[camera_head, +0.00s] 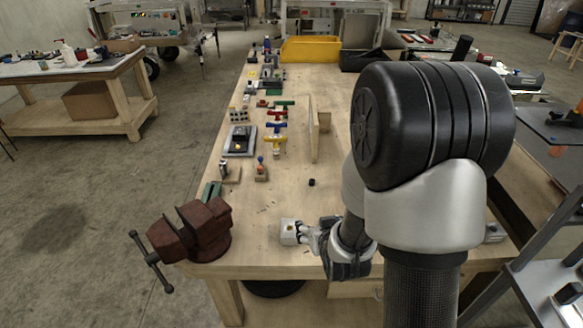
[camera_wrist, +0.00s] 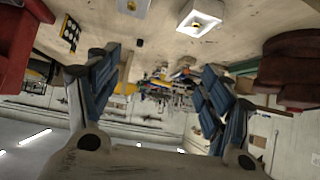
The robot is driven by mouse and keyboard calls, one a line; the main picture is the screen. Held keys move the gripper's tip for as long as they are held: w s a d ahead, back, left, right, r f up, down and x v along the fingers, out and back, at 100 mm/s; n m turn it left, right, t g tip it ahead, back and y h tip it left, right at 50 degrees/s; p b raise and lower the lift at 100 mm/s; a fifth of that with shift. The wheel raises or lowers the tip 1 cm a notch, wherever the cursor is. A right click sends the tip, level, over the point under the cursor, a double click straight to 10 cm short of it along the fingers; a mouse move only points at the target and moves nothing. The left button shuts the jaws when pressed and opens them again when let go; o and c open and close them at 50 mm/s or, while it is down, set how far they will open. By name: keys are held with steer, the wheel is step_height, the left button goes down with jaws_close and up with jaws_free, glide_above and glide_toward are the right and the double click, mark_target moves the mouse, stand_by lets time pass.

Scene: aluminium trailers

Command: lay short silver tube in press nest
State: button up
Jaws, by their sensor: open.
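My gripper (camera_head: 312,237) is low over the front of the wooden bench. In the wrist view, its two blue-padded fingers (camera_wrist: 160,72) are spread wide with nothing held between them. A small white block (camera_head: 290,231) with a dark mark on top sits just left of the gripper in the head view. A white block with a small recessed centre (camera_wrist: 201,18) shows at the top of the wrist view; it may be the nest, but I cannot tell. I cannot clearly make out the short silver tube.
A dark red vise (camera_head: 205,230) stands on the bench's front left corner. A small dark cylinder (camera_head: 311,182) stands behind the gripper. An upright wooden board (camera_head: 314,130), coloured T-handled pieces (camera_head: 276,128) and a yellow bin (camera_head: 310,49) are further back. The bench around the cylinder is clear.

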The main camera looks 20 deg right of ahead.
steer(key=s+d+f+m+t+h+p, duration=0.1)
steer(key=s+d+f+t+h+p, duration=0.2)
steer(key=s+f, duration=0.45)
steer(key=shift+y, duration=0.5)
steer(key=b+x, duration=0.3)
steer(key=x, duration=0.4)
steer(key=b+x, duration=0.4)
steer(key=x, duration=0.3)
steer(key=shift+d+f, duration=0.1)
steer(key=shift+f, duration=0.2)
steer(key=shift+r+b+x, duration=0.2)
steer(key=shift+b+x, duration=0.05)
steer(key=shift+x, duration=1.1)
steer(key=shift+r+b+x, duration=0.2)
steer(key=shift+b+x, duration=0.05)
steer(key=shift+x, duration=1.15)
steer(key=shift+d, duration=0.1)
steer(key=shift+c, duration=0.3)
steer(key=c, duration=1.3)
steer(key=shift+o, duration=0.2)
steer(key=shift+r, duration=0.1)
